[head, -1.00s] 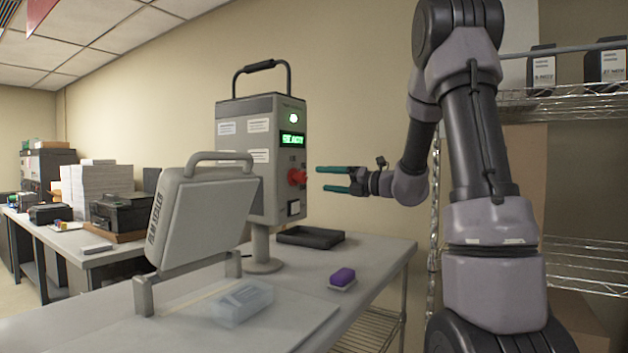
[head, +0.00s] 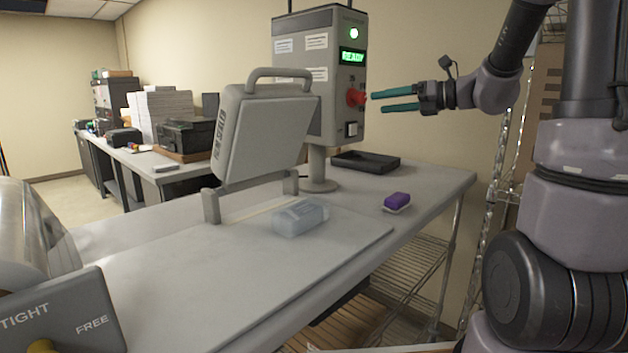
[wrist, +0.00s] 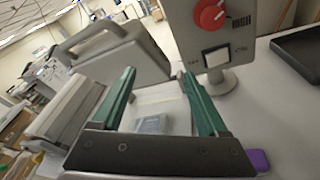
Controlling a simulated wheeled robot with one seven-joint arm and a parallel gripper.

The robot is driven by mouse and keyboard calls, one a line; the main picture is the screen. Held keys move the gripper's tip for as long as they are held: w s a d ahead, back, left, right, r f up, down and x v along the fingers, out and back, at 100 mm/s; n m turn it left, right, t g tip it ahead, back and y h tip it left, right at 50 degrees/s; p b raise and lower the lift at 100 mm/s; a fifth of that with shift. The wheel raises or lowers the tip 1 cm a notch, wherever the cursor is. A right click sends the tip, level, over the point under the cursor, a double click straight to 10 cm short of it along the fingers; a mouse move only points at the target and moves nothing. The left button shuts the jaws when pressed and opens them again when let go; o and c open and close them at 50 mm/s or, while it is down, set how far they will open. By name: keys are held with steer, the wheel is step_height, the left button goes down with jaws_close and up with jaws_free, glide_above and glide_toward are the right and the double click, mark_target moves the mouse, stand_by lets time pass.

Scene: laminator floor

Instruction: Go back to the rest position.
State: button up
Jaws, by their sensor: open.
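My gripper (head: 393,101) is open and empty, with two green fingers, in the head view. It is held in the air to the right of the grey control box (head: 318,85). In that view its fingertips appear close to the box's red knob (head: 356,97); I cannot tell the exact gap. The box's screen is lit green and a green lamp glows above it. In the wrist view the gripper (wrist: 158,88) has its fingers spread, with the knob (wrist: 210,15) above the right finger and a clear plastic box (wrist: 152,124) seen between them.
The raised film sealer (head: 262,135) stands on the table (head: 260,265) with the clear box (head: 300,217) before it. A purple-topped block (head: 397,200) and a black tray (head: 366,162) lie to the right. A TIGHT/FREE panel (head: 65,322) is at front left. A wire rack stands at right.

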steer(key=s+a+f+n+g+h, duration=0.1)
steer(key=s+a+n+g+h, duration=0.1)
steer(key=s+n, duration=0.45)
steer(key=s+a+f+n+g+h, duration=0.1)
steer(key=s+a+n+g+h, duration=0.1)
steer(key=s+n, duration=0.45)
steer(key=s+d+f+n+t+h, duration=0.1)
steer(key=s+d+n+t+h, duration=0.1)
steer(key=s+d+n+h, duration=0.5)
steer(key=s+n, duration=0.2)
steer(key=n, duration=0.4)
steer(key=shift+s+f+n, duration=0.2)
steer(key=shift+s+n, duration=0.1)
steer(key=shift+s, duration=0.05)
